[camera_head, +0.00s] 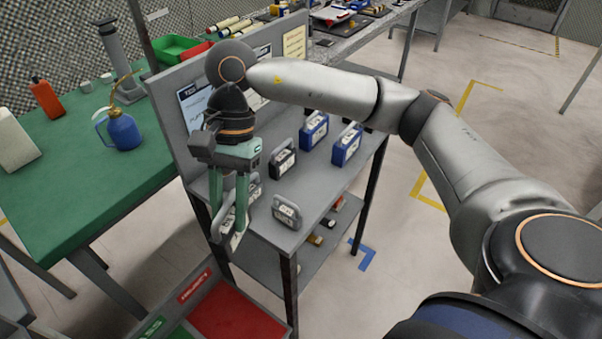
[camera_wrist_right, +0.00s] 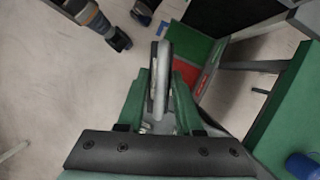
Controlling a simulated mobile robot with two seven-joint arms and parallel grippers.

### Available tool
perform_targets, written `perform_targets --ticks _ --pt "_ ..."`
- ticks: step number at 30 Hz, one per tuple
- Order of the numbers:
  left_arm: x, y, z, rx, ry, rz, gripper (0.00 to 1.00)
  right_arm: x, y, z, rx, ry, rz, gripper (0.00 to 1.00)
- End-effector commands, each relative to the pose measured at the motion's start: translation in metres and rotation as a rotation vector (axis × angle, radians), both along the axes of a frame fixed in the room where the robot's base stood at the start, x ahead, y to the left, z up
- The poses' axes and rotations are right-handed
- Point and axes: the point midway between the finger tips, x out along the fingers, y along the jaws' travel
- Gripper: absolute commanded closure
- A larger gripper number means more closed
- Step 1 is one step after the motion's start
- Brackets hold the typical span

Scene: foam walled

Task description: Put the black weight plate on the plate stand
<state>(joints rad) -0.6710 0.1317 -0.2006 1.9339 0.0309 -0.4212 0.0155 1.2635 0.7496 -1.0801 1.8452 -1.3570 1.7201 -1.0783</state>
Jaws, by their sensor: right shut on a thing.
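My right gripper (camera_head: 230,213) points down at the left end of a grey shelf unit (camera_head: 325,188). Its green fingers are shut on a grey handled block (camera_head: 236,238) with a pale label. In the right wrist view the block's grey handle (camera_wrist_right: 162,80) stands between the fingers (camera_wrist_right: 158,98). A black handled block with a white label (camera_head: 283,162) stands on the shelf, right of the gripper. I cannot make out a round black weight plate or a plate stand. My left gripper is not in view.
Another grey block (camera_head: 287,212) and blue handled blocks (camera_head: 347,146) stand on the shelf. A tray with a red section (camera_head: 238,316) and a green section lies low in front. A green table (camera_head: 75,190) with a blue oil can (camera_head: 122,130) is at left.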

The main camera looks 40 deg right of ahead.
Motion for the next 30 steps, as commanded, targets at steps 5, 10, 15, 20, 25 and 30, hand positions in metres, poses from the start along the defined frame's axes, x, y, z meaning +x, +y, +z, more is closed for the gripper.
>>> perform_targets --ticks 5,10,15,20,25,30 --pt "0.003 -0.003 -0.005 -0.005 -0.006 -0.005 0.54 0.000 -0.018 -0.004 0.004 -0.004 -0.246 1.00" --pt "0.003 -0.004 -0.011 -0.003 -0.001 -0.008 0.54 0.000 -0.034 -0.007 0.003 -0.004 -0.476 1.00" --pt "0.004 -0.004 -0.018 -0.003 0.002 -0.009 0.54 -0.001 -0.050 -0.009 0.004 -0.004 -0.699 1.00" --pt "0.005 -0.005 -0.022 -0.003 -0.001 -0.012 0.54 -0.001 -0.064 -0.011 0.004 -0.005 -0.903 1.00" --pt "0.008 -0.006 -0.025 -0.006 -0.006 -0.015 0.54 -0.003 -0.079 -0.012 0.006 -0.006 -1.113 1.00" --pt "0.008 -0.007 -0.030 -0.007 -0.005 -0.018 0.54 -0.004 -0.094 -0.013 0.006 -0.006 -1.320 1.00"
